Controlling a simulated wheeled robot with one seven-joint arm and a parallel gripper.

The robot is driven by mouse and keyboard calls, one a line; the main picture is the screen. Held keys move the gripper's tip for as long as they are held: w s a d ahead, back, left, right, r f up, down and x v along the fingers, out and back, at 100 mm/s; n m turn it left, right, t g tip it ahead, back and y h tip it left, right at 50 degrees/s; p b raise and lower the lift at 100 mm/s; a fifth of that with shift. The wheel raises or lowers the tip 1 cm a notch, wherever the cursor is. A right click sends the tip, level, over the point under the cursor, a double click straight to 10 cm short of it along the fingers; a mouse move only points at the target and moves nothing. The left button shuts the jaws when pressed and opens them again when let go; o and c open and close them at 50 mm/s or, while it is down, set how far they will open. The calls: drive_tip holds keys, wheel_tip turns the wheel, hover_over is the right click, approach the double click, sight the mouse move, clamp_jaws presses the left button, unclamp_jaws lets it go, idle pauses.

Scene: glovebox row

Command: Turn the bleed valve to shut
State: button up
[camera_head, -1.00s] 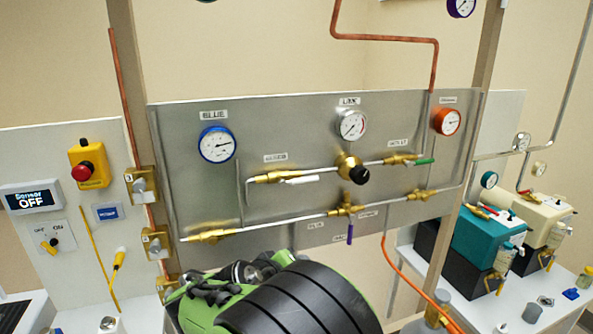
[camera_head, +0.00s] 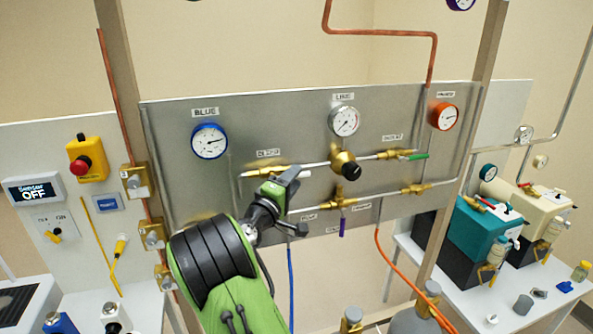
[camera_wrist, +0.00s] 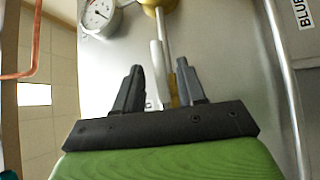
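A valve with brass body (camera_head: 258,171) and white lever sits on the steel panel's upper pipe, at left. Its small label is too blurred to read surely as bleed. The white lever (camera_wrist: 157,72) lies nearly along the pipe. My gripper (camera_head: 291,178) is in front of this valve and hides part of it. In the wrist view my gripper (camera_wrist: 160,82) is open, with the lever between its two dark fingers and no clear contact. Other valves have a green handle (camera_head: 418,157) and a purple handle (camera_head: 341,228).
A brass regulator with black knob (camera_head: 350,171) stands right of the gripper, under the line gauge (camera_head: 344,121). A blue gauge (camera_head: 209,141) and an orange gauge (camera_head: 443,116) are on the steel panel (camera_head: 290,120). Brass fittings (camera_head: 153,236) line the left post.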

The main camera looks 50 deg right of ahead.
drive_tip(key=shift+x, duration=1.25)
drive_tip(key=shift+a, duration=0.1)
clamp_jaws()
